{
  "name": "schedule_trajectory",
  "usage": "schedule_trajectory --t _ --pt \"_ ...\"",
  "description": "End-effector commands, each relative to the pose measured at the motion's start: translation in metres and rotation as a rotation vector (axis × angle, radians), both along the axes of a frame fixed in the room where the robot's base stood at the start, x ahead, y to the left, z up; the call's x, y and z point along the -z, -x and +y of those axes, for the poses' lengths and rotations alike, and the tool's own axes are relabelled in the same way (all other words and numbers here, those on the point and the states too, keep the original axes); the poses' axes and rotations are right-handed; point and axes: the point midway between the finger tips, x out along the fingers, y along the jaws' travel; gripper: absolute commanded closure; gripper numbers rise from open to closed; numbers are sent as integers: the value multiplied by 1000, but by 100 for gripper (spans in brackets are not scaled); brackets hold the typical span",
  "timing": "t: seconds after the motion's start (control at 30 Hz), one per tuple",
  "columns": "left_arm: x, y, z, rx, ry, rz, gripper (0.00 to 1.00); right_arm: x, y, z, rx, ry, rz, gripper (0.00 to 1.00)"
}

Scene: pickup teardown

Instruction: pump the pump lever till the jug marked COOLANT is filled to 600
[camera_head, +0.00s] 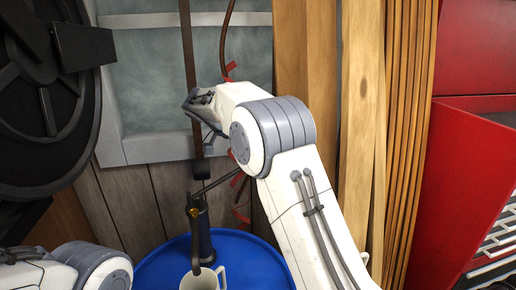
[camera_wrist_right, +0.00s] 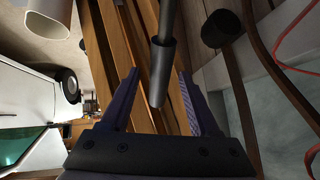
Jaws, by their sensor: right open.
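The pump (camera_head: 201,232) stands upright on a blue drum, and its thin lever (camera_head: 215,183) slants up to the right until my right arm hides it. In the right wrist view the lever's dark grip (camera_wrist_right: 161,75) lies between the two fingers of my right gripper (camera_wrist_right: 160,95), with a gap on both sides. The gripper is open. A white jug (camera_head: 200,282) stands under the pump's spout, cut by the lower edge. No marking or fill level can be read on it. My left arm shows at lower left, with its gripper outside the picture.
The blue drum top (camera_head: 253,263) carries the pump and jug. Wooden boards (camera_head: 360,120) lean behind my right arm. A red cabinet (camera_head: 465,170) stands at right, a dark wheel (camera_head: 40,100) at left. A brown strap (camera_head: 187,60) hangs before the grey window.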

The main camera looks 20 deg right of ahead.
Motion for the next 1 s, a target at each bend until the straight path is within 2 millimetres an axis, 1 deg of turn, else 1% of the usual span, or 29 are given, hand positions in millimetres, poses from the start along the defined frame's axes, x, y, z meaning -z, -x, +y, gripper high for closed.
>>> schedule_trajectory --t 0.17,0.33,0.5,0.7,1.0 --pt "7 0 0 0 0 0 50 -12 0 16 -3 -1 -4 38" --pt "13 0 0 1 0 0 50 -37 3 42 -4 -3 -6 38" --pt "12 0 0 1 0 0 50 -59 5 62 -2 -1 -2 38" --pt "11 0 0 1 0 0 50 -70 7 73 -1 -1 -1 38" --pt "11 0 0 0 0 0 50 -71 7 75 -1 -1 -1 38"
